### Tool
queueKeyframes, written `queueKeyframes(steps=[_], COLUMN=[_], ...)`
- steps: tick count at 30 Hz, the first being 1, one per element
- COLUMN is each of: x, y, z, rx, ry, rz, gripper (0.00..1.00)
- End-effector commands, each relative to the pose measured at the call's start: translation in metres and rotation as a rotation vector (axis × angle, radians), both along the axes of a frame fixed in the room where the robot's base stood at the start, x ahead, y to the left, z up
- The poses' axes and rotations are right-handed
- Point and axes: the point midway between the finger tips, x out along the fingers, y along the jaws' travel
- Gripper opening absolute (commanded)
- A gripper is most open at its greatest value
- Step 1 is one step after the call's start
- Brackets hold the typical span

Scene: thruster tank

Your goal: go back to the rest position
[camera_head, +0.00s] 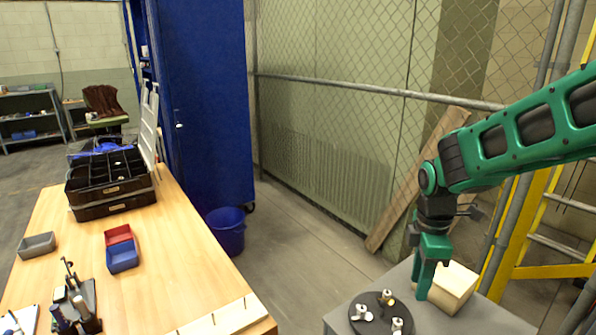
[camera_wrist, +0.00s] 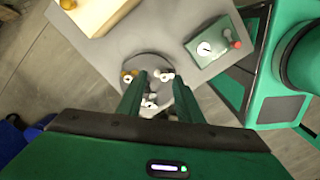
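My gripper (camera_head: 425,290) hangs pointing down at the right, in front of a pale wooden block and beside a dark round plate. In the wrist view my gripper (camera_wrist: 160,82) has its two green fingers parted, with nothing seen held between them. The dark round plate (camera_head: 372,323) with several white fittings lies on a grey stand. The plate also shows in the wrist view (camera_wrist: 150,66), beyond the fingertips. The exact height of the fingertips above the stand cannot be told.
The grey stand (camera_head: 462,322) also bears the wooden block (camera_head: 457,290). A gauge box (camera_wrist: 212,50) with a red knob shows in the wrist view. A yellow ladder (camera_head: 520,235) and a leaning plank (camera_head: 405,195) are near my arm. A wooden workbench (camera_head: 180,270) stands left, across clear floor.

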Motion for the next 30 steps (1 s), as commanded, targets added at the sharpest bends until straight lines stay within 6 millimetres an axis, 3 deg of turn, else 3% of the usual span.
queueKeyframes(steps=[3, 9, 18, 24, 30], x=[-0.035, -0.101, -0.191, -0.214, -0.216], y=[-0.038, -0.084, -0.113, -0.115, -0.116], z=[0.019, 0.039, 0.047, 0.046, 0.046], rx=[-0.013, -0.016, 0.013, 0.024, 0.025], ry=[-0.017, -0.036, -0.032, -0.02, -0.019], rz=[-0.344, -0.932, -1.689, -1.895, -1.916], gripper=[0.33, 0.33, 0.33, 0.33, 0.33])
